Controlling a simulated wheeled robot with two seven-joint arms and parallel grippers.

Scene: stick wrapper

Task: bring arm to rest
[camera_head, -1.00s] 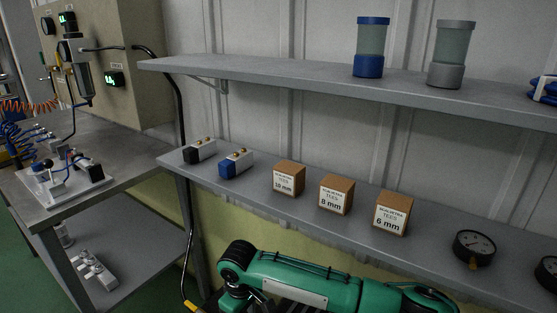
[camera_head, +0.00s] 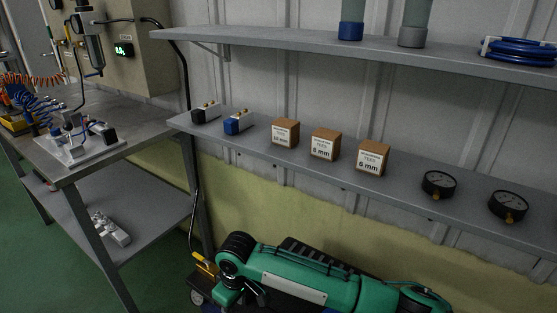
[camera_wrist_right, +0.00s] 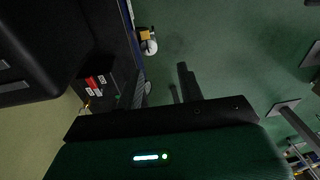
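A green arm of mine (camera_head: 325,280) with black joints lies across the bottom of the head view, below and in front of the lower shelf. Its end is cut off or hidden, and no gripper fingers can be made out there. In the right wrist view, dark bar-like parts stand above a black edge and a green body with a lit strip, over the green floor. My left gripper is not in view.
The lower shelf (camera_head: 290,158) holds a black-ended and a blue-ended fitting, three cardboard boxes (camera_head: 373,159) and two gauges (camera_head: 439,184). The upper shelf (camera_head: 270,42) holds two canisters and a blue hose coil (camera_head: 519,50). A workbench (camera_head: 135,118) stands at left; green floor lies beside it.

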